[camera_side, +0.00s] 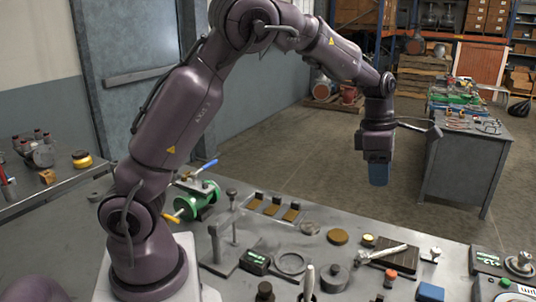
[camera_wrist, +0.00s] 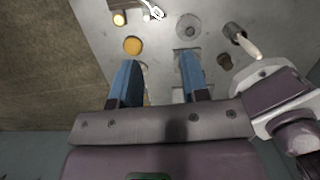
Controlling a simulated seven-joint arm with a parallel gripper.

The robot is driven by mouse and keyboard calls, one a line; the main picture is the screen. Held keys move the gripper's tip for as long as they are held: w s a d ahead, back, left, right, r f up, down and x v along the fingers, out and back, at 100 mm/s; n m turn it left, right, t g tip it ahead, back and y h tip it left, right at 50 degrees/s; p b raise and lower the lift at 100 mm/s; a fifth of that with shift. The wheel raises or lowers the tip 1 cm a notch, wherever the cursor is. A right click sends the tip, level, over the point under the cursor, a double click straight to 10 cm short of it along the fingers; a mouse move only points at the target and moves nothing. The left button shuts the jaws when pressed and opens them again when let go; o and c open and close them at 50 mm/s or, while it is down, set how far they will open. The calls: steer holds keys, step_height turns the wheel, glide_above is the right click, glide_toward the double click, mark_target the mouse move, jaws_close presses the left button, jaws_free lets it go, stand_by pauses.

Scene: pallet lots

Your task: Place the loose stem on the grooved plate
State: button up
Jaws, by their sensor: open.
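My gripper (camera_side: 378,174) is high above the far side of the grey bench, fingers pointing down. In the wrist view its two blue fingers (camera_wrist: 157,58) are spread apart with nothing held between them. A silver, rod-like piece with a thicker end, seemingly the loose stem (camera_side: 382,254), is at a dark flat plate (camera_side: 402,261), seemingly the grooved plate. I cannot tell whether it rests on the plate or just over its edge. In the wrist view the stem (camera_wrist: 154,11) is at the top edge, partly cut off. The grooves are too small to make out.
A brass disc (camera_side: 338,236), a dark round weight (camera_side: 334,278) and a pale-handled tool (camera_side: 308,280) stand nearby. A tray with brown blocks (camera_side: 272,209) and a green valve (camera_side: 196,206) are farther left. A blue block (camera_side: 430,292) is front right. Air around my gripper is clear.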

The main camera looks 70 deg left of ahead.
steer(key=s+d+r+m+t, duration=0.2)
steer(key=s+d+r+m, duration=0.1)
steer(key=s+r+m, duration=0.8)
steer(key=s+d+f+m+t+y, duration=0.1)
steer(key=s+f+m+t, duration=0.1)
steer(key=s+m, duration=1.3)
steer(key=shift+d+m, duration=0.4)
steer(key=shift+m, duration=0.5)
